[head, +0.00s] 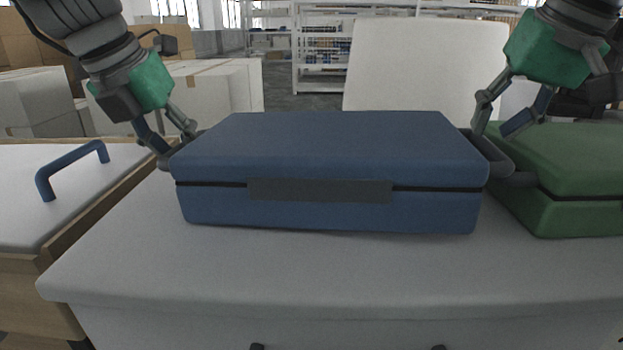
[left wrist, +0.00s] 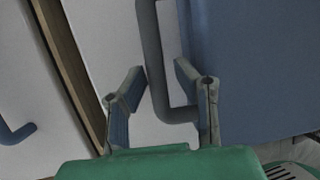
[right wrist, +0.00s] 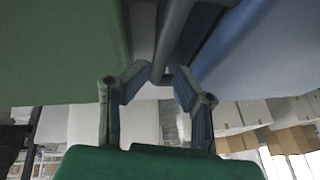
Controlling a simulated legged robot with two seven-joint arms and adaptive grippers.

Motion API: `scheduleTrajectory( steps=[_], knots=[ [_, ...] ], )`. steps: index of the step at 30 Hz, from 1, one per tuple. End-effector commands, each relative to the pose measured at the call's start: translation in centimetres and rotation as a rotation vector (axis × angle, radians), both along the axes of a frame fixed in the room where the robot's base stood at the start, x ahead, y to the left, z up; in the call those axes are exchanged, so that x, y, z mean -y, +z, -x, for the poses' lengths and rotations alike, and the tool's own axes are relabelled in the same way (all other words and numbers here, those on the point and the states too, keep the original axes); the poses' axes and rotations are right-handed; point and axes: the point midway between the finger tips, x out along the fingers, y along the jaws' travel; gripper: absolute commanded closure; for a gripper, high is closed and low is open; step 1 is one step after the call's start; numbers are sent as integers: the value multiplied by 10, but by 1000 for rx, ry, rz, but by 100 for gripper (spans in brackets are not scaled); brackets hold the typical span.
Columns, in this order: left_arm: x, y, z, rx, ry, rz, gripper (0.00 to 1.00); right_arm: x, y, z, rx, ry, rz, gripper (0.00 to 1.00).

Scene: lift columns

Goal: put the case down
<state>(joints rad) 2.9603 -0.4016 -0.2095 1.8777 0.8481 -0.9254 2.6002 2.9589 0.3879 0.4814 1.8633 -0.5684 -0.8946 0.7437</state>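The blue case (head: 330,150) sits flat and closed on the grey-white table top (head: 300,270), its dark latch strip facing me. I see no clear gap under it. My left gripper (head: 176,150) is at the case's left handle. In the left wrist view the handle (left wrist: 152,50) runs between the fingers (left wrist: 160,66), with a gap on its right. My right gripper (head: 496,135) is at the right handle (head: 488,155). In the right wrist view that handle (right wrist: 172,35) lies between the fingers (right wrist: 160,68) with little room. Both grippers look open around the handles.
A green case (head: 580,180) stands close to the right, beside my right gripper. A white-topped wooden box (head: 70,190) with a blue handle (head: 72,165) is at the left. A white panel (head: 425,70) stands behind. The table's front strip is clear.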

Motion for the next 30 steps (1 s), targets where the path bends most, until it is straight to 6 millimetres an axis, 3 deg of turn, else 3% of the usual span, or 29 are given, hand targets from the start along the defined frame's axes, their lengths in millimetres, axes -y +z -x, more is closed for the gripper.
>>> scheduleTrajectory(
  steps=[3, 9, 22, 30],
  knots=[
    [3, 1, 0, 3, -5, -5, 71, 2, 18, 6, 7, 1, -3, 74],
    [3, 2, 0, 4, -5, -4, 71, 3, 33, 11, 11, 0, -1, 74],
    [1, 3, 0, 4, -4, -5, 71, 4, 37, 11, 14, -1, 0, 74],
    [-20, 4, 0, 3, -1, -1, 71, 3, 47, 11, 14, 0, 0, 74]
  ],
)
